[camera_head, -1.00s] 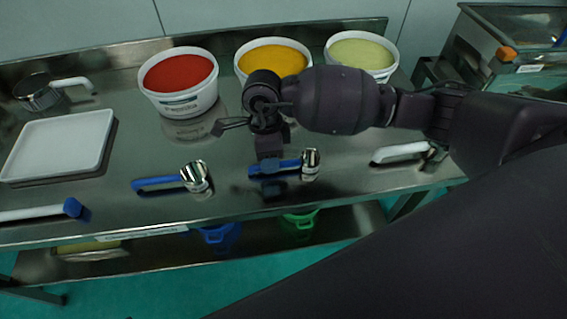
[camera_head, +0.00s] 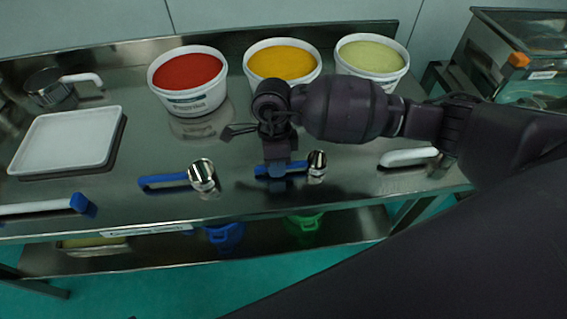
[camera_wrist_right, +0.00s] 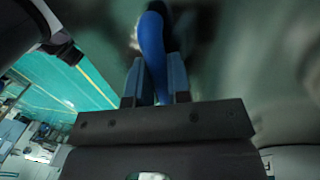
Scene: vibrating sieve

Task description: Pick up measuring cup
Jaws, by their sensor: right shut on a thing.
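A measuring cup with a blue handle and a shiny metal bowl (camera_head: 317,164) is at the front middle of the steel table. My right gripper (camera_head: 274,172) reaches down from above and is shut on its blue handle; the bowl sticks out to the right of the fingers. In the right wrist view the blue handle (camera_wrist_right: 152,50) runs between the two fingers (camera_wrist_right: 155,85). Whether the cup still touches the table is hard to tell. A second measuring cup (camera_head: 202,176) with a blue handle lies to the left. My left gripper is not in view.
Tubs of red (camera_head: 188,71), yellow (camera_head: 282,62) and pale green (camera_head: 371,56) powder stand along the back. A white tray (camera_head: 66,141), a pot (camera_head: 48,88) and a brush (camera_head: 45,207) are at left. A white-handled tool (camera_head: 408,157) lies at right.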

